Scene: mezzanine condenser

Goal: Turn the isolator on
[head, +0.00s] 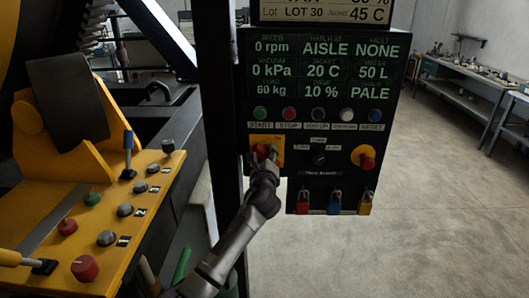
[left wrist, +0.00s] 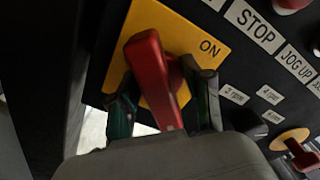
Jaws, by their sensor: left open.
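The isolator is a yellow plate (head: 279,141) with a red handle (head: 262,150) on the black control panel. In the left wrist view the plate (left wrist: 195,32) carries the word ON at its right, and the red handle (left wrist: 147,68) stands to the left of that word. My left gripper (head: 265,158) is at the handle and partly covers it. In the left wrist view my left gripper (left wrist: 166,105) is open, with one finger on each side of the handle. I cannot tell whether a finger touches it. My right gripper is not in view.
A row of buttons (head: 289,114) sits above the isolator. A small selector (head: 319,158) and a red knob on yellow (head: 366,158) are to its right. Padlocks (head: 334,205) hang below. A yellow console (head: 120,215) stands at left. Open floor (head: 450,200) lies at right.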

